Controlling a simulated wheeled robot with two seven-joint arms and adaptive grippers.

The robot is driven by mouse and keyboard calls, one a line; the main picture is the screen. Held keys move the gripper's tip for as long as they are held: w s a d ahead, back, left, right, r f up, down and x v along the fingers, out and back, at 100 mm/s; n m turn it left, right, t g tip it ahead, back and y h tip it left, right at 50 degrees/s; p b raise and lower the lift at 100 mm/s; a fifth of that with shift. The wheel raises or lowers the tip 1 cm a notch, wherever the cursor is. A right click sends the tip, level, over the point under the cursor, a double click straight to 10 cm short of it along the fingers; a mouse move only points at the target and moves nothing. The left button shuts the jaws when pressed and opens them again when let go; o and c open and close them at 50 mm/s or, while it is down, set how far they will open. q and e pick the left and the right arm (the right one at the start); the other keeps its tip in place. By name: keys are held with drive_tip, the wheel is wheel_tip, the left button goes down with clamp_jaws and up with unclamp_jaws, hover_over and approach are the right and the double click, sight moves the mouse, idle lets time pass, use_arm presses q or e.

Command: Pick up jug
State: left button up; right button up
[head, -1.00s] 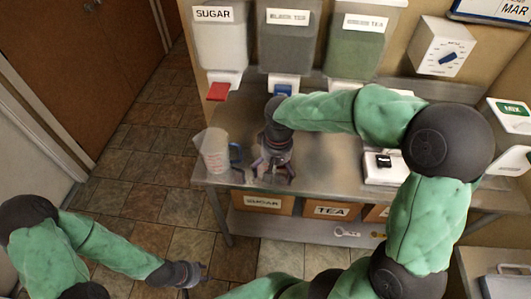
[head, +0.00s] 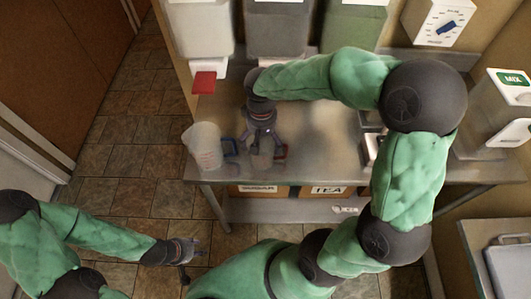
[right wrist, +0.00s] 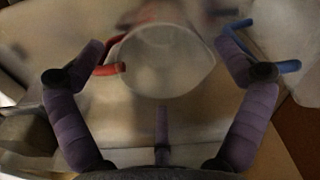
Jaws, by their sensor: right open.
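A clear measuring jug with a blue handle (head: 204,147) stands at the left front of the steel table. A second clear jug with a red handle (right wrist: 166,62) is under my right gripper (head: 264,150), which mostly hides it in the head view. In the right wrist view the open fingers of my right gripper (right wrist: 162,50) are on either side of this jug, and its red handle is by the left finger. I cannot tell whether they touch it. My left gripper (head: 192,250) is low at the left, above the floor, away from the jugs; its opening is unclear.
Several bulk dispensers (head: 200,30) line the back of the table (head: 315,160), one with a red tap (head: 204,83) above the blue-handled jug. A white dial box (head: 437,22) is at the back right. Labelled bins (head: 328,191) sit below the tabletop.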

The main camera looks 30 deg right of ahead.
sight(262, 149)
wheel_tip(262, 149, down, 5)
drive_tip(key=shift+f+b, duration=0.1)
drive_tip(key=shift+b, duration=0.5)
drive_tip(key=shift+c, duration=0.3)
drive_tip(key=c, duration=0.9)
